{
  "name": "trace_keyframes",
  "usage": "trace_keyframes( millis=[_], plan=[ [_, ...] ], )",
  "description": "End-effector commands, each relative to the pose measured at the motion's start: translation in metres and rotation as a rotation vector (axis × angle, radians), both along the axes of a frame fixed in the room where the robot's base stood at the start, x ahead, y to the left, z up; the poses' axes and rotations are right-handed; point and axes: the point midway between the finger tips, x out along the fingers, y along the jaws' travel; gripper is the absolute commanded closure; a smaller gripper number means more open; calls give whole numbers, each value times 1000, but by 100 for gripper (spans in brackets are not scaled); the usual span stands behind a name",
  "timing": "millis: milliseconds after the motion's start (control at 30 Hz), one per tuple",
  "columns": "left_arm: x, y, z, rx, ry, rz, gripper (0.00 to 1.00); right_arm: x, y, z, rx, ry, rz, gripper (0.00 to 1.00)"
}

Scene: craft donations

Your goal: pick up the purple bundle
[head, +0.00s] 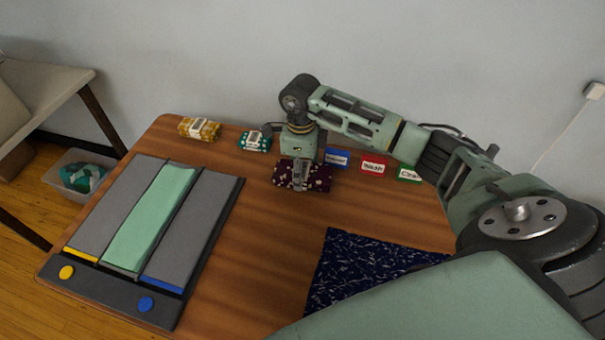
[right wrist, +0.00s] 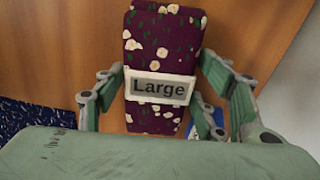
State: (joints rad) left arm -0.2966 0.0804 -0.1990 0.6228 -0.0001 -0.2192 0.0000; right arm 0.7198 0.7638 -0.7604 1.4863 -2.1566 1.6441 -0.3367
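The purple bundle (head: 318,180) is a dark purple floral folded cloth lying on the wooden table near its back. In the right wrist view the bundle (right wrist: 160,40) carries a pale label reading "Large". My right gripper (head: 303,178) is over the bundle, pointing down and hiding its middle in the head view. In the right wrist view the right gripper's fingers (right wrist: 163,88) stand on either side of the bundle. They look open, with a gap showing at the right side; contact on the left is hard to tell. My left gripper is not in view.
Yellow (head: 199,129) and teal (head: 255,141) bundles lie left of the purple one. A folding board (head: 217,222) with green cloth (head: 155,215) and a navy cloth (head: 362,265) lie nearer.

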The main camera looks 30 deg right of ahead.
Motion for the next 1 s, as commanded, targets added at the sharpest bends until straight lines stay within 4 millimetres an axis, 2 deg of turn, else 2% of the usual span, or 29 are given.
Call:
trace_keyframes(
  millis=[33,400,767,867,967,1000],
  plan=[
    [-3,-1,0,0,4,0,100,0,0,0,0,0,0,43],
    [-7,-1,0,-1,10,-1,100,0,0,1,0,-1,0,74],
    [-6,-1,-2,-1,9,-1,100,1,0,8,0,-4,1,74],
    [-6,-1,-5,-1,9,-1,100,1,-1,19,-1,-4,0,74],
    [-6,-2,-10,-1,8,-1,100,2,-1,39,-1,-8,0,74],
    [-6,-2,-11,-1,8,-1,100,-4,-2,44,-3,-4,1,74]
  ],
)
